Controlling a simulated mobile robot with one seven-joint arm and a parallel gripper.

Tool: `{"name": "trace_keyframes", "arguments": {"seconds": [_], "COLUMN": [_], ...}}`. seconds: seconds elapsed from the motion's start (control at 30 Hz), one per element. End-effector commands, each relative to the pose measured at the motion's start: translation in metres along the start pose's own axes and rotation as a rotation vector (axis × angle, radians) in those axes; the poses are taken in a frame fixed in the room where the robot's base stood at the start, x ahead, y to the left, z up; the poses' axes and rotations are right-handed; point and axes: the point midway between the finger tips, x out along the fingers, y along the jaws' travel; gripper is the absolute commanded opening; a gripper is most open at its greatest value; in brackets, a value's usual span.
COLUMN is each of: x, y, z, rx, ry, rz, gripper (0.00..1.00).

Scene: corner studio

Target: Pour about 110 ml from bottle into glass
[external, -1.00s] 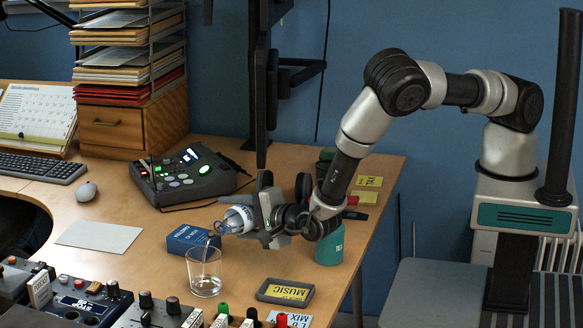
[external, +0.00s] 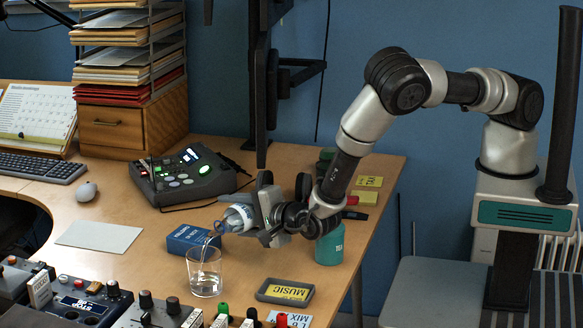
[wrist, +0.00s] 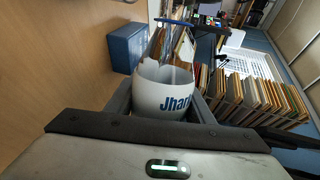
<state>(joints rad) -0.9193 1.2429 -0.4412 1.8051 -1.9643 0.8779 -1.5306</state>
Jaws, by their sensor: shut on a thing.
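My gripper (external: 262,215) is shut on the bottle (external: 238,217), which is tilted with its mouth down to the left. In the wrist view the bottle (wrist: 163,92) is white with dark blue lettering, held between the fingers. A thin stream runs from its mouth down into the clear glass (external: 204,274). The glass stands upright on the desk, below and left of the bottle, apart from it. Some clear liquid shows in the lower part of the glass; its exact level is hard to read.
A blue box (external: 193,240) lies just behind the glass. Mixer gear (external: 160,312) lines the front. A grey sheet (external: 98,236) lies left, with bare desk around it.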

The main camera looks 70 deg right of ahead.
Motion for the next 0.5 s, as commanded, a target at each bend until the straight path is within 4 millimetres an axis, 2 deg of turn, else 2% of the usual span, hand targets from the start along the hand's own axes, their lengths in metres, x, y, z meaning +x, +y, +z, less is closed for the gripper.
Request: {"name": "trace_keyframes", "arguments": {"seconds": [0.5], "x": [-0.0006], "y": [-0.003], "z": [-0.0033], "rx": [-0.02], "ry": [0.005], "rz": [-0.001], "gripper": [0.17]}}
